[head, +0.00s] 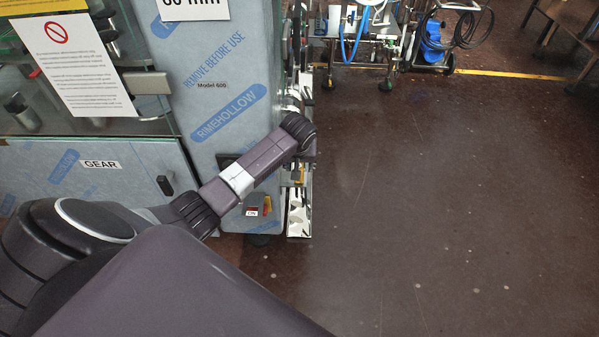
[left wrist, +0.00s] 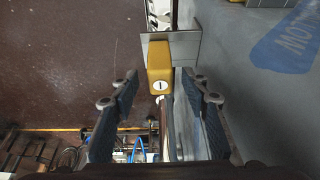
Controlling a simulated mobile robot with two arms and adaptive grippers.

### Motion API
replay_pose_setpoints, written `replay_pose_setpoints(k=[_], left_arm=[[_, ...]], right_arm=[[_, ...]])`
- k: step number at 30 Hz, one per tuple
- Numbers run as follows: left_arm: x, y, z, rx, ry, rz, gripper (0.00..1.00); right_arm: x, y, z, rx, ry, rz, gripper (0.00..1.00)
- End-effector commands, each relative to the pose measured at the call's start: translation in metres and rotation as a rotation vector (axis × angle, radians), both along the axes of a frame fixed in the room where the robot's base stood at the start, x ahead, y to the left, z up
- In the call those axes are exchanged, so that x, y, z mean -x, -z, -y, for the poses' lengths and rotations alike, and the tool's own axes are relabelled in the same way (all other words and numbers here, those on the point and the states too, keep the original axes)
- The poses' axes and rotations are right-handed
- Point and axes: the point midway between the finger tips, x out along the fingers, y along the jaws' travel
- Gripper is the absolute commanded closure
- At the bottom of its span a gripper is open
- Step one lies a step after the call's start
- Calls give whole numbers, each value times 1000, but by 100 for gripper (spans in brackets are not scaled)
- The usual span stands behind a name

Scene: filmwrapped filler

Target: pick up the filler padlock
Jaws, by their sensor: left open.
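The filler padlock (left wrist: 159,60) is a yellow block with a white round label marked 1. In the left wrist view it sits against a grey metal plate (left wrist: 188,48) beside the machine's side. My left gripper (left wrist: 160,78) is open, with one finger on each side of the padlock and a clear gap to both. It is not closed on it. In the head view a small yellow patch (head: 299,173) below my left wrist seems to be the padlock, mostly hidden. My left fingers are hard to make out there. My right gripper is not in view.
The film-wrapped machine (head: 215,110) stands close beside my left arm. A grey and red tag-like item (head: 253,209) hangs low on its front. A wheeled cart with a blue hose (head: 352,40) stands at the back. The dark floor (head: 450,190) on the right is clear.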

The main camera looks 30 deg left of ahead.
Motion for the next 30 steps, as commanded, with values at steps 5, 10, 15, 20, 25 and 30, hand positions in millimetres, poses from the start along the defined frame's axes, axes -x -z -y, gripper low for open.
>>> replay_pose_setpoints(k=[5, 10, 15, 20, 25, 30], left_arm=[[-4, 11, -2, 1, 0, 0, 58], [-4, 12, -2, 0, 0, 0, 58], [-4, 12, -2, 0, 0, 0, 71], [-3, 12, -2, 0, 0, 0, 89], [-3, 12, -2, 0, 0, 0, 100], [-4, 11, -2, -1, 0, 1, 100]], right_arm=[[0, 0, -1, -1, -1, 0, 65], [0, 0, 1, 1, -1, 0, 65], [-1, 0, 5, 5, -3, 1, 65], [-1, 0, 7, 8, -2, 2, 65], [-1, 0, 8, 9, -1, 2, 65], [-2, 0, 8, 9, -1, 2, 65]])
